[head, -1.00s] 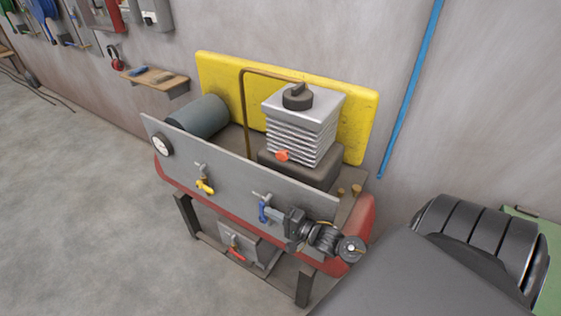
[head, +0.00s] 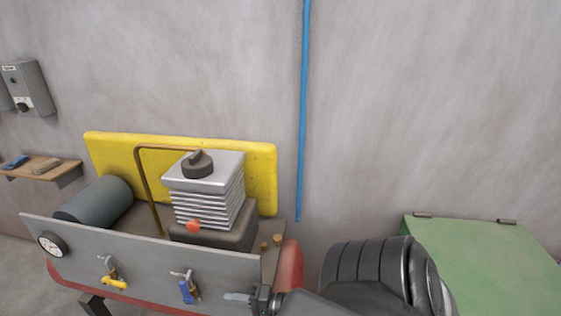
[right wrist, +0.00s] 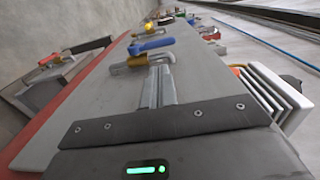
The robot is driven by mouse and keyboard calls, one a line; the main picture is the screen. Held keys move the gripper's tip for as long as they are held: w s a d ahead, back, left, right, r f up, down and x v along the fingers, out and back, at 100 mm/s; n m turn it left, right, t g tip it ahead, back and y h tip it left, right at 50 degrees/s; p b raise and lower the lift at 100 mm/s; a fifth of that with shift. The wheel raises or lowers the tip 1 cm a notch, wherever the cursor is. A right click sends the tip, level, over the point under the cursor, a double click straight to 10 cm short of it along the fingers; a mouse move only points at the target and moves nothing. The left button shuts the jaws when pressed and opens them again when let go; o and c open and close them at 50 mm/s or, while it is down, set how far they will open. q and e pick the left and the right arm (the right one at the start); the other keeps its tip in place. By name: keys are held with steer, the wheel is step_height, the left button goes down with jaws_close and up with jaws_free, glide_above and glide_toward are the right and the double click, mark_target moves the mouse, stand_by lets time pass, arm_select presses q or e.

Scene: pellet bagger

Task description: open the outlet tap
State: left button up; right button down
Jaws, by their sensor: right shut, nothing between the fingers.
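A tap with a blue handle (head: 188,291) sits on the grey front panel (head: 140,268) of the machine; the handle hangs down. A tap with a yellow handle (head: 115,283) is left of it, its handle slanting sideways. I cannot tell from markings which is the outlet tap. My right gripper (head: 228,296) is shut and empty, just right of the blue handle and apart from it. In the right wrist view the shut fingers (right wrist: 155,85) point toward the blue handle (right wrist: 152,44), with a brass-coloured part close beyond the tips. My left gripper is not in view.
A finned block (head: 208,200) with an orange-red knob (head: 193,225) stands behind the panel, before a yellow board (head: 262,170). A gauge (head: 51,244) is at the panel's left end. A red lever (right wrist: 50,59) shows lower down. A green cabinet (head: 480,260) stands right.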

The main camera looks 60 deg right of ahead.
steer(key=b+v, duration=0.2)
steer(key=v, duration=1)
steer(key=shift+s, duration=0.3)
steer(key=shift+d+f, duration=0.1)
steer(key=shift+f, duration=0.05)
